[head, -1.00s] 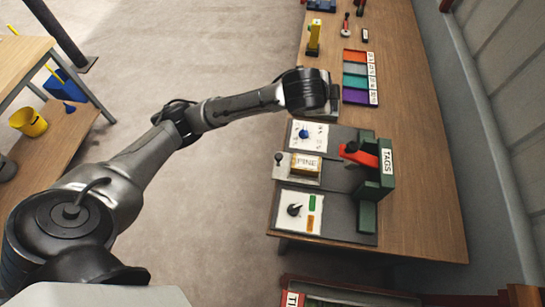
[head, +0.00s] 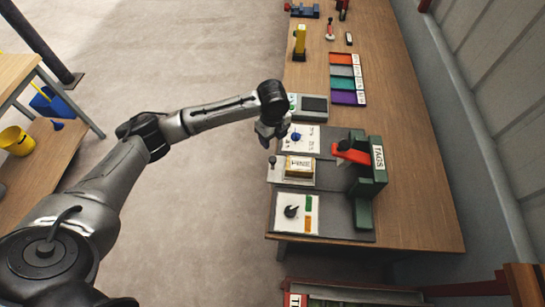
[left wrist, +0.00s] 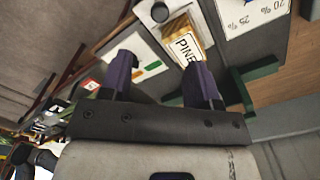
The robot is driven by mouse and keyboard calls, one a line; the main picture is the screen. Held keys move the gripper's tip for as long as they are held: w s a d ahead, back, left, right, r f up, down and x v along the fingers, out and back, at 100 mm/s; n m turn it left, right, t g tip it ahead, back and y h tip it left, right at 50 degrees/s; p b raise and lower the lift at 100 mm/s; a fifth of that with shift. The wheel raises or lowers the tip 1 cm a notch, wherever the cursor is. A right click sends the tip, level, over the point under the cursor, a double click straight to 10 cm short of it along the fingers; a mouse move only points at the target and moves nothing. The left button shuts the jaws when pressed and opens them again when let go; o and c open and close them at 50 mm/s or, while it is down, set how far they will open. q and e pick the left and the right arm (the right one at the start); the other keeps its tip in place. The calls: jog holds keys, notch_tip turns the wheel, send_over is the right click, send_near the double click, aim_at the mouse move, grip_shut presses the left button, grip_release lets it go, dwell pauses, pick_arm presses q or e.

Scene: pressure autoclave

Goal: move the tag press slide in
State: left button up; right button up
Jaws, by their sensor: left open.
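The tag press (head: 368,180) is a green frame labelled TAGS, with a red lever (head: 350,154) and black knob, on a grey base. Its pale slide (head: 277,175) sticks out to the left, with a PINE tag (head: 299,167) on it and a dark round knob (head: 272,160) at its left end. My left gripper (head: 271,131) is open and empty, above and just beyond the slide's knob, apart from it. In the left wrist view, its purple fingers (left wrist: 160,72) stand apart below the PINE tag (left wrist: 185,47) and knob (left wrist: 160,12). My right gripper is not in view.
A dial card with a blue knob (head: 300,139) and one with a black knob (head: 295,212) flank the slide. A grey-green device (head: 308,106) and coloured bins (head: 347,78) lie beyond.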

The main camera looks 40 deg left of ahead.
aim_at(273, 159)
pick_arm(q)
notch_tip(273, 159, down, 13)
jog(key=shift+r, duration=0.1)
dwell(0.4)
grip_shut()
dwell(0.5)
